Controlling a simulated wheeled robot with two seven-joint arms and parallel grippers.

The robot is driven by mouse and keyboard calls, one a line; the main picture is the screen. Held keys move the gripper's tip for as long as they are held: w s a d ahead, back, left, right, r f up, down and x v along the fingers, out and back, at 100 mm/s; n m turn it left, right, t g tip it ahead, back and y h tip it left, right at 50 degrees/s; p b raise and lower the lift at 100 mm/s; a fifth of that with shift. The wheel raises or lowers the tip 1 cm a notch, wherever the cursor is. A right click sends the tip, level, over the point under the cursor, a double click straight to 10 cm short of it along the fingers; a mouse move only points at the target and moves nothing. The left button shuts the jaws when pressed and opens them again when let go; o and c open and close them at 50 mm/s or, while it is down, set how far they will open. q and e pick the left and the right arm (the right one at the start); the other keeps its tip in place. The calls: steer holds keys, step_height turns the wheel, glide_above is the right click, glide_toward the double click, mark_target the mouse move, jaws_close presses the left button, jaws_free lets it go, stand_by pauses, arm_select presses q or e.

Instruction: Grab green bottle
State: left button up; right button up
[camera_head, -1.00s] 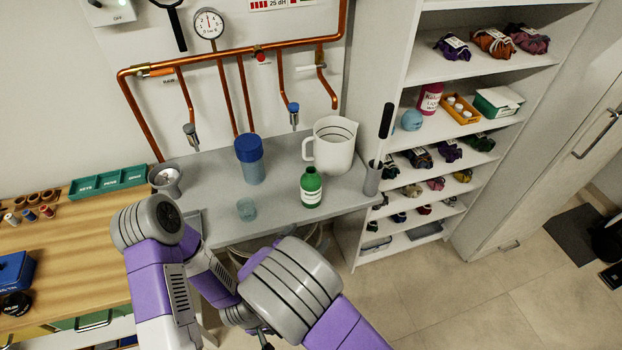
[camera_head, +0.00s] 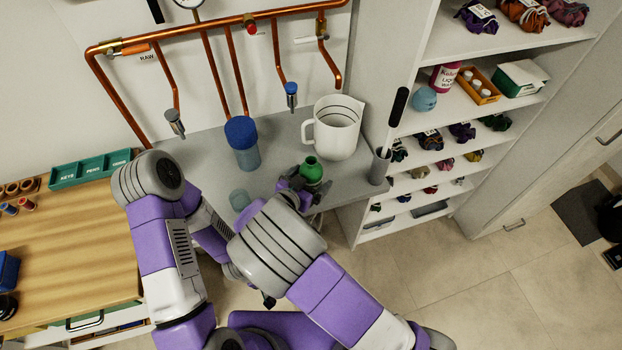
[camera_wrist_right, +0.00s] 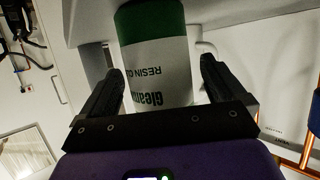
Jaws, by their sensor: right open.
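The green bottle (camera_head: 311,170) stands upright on the grey counter (camera_head: 205,150), in front of the white jug. My right gripper (camera_head: 297,183) is at the bottle's near left side, and the bottle's lower part is hidden by it. In the right wrist view the bottle (camera_wrist_right: 157,60) shows a green upper part and a white label, between the two black fingers of my open right gripper (camera_wrist_right: 160,78). A gap shows beside the right-hand finger; the left-hand finger is very close to the label.
A white jug (camera_head: 335,128) stands behind the bottle, and a blue-lidded container (camera_head: 243,145) to its left. A grey holder (camera_head: 379,168) with a black-handled tool stands at right. Copper pipes (camera_head: 225,80) run above the counter.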

steer(key=shift+w+d+f, duration=0.15)
steer(key=shift+w+d, duration=0.05)
steer(key=shift+w, duration=0.1)
steer(key=shift+c, duration=0.3)
steer(key=c, duration=1.2)
